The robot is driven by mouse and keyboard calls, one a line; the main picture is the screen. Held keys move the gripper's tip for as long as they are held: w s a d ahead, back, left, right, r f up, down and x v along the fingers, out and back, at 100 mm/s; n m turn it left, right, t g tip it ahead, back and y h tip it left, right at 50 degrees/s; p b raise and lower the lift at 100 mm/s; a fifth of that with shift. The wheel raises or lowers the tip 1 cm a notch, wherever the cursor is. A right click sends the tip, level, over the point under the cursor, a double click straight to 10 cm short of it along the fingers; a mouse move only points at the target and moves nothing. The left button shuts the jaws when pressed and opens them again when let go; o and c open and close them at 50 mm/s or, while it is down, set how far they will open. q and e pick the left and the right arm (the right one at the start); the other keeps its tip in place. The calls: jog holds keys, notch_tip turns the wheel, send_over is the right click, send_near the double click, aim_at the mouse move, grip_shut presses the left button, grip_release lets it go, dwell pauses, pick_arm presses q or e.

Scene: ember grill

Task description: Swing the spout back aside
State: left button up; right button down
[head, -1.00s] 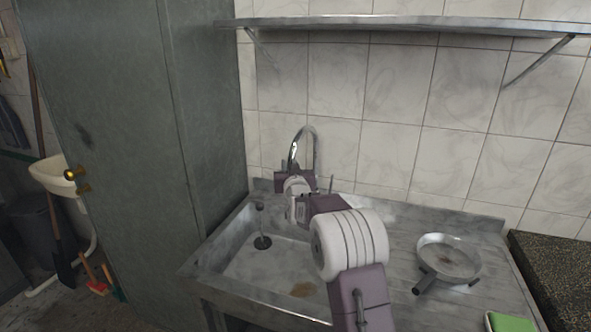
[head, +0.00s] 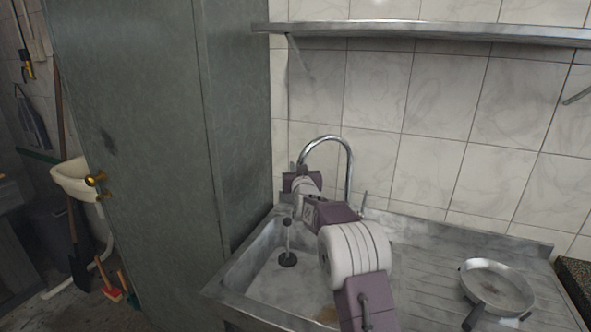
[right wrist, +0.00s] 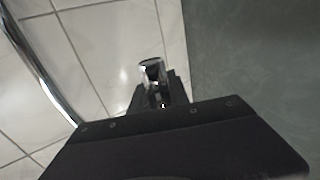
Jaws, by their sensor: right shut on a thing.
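The chrome spout (head: 331,138) arches up from the back of the sink and over to the left, its free end down at my right gripper (head: 298,184). In the right wrist view the spout's open round tip (right wrist: 152,70) sits between the dark fingers of my right gripper (right wrist: 160,96), which is shut on it. The curved pipe (right wrist: 38,72) runs along the left of that view. My right arm hides part of the sink basin (head: 262,262). My left gripper is not in view.
A tall grey-green cabinet (head: 150,150) stands close on the left of the sink. A metal shelf (head: 430,33) is on the tiled wall above. A pan (head: 500,285) lies on the drainboard at right. A drain plug (head: 288,259) is in the basin.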

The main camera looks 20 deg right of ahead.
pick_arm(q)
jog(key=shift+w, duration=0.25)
pick_arm(e)
jog(key=shift+d+r, duration=0.3)
jog(key=shift+d, duration=0.15)
jog(key=c, duration=1.3)
grip_release()
jog(key=shift+d, duration=0.3)
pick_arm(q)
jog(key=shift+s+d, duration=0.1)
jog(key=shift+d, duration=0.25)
pick_arm(e)
jog(key=shift+d+f, duration=0.15)
jog(key=shift+f, duration=0.1)
jog(key=shift+s, duration=0.1)
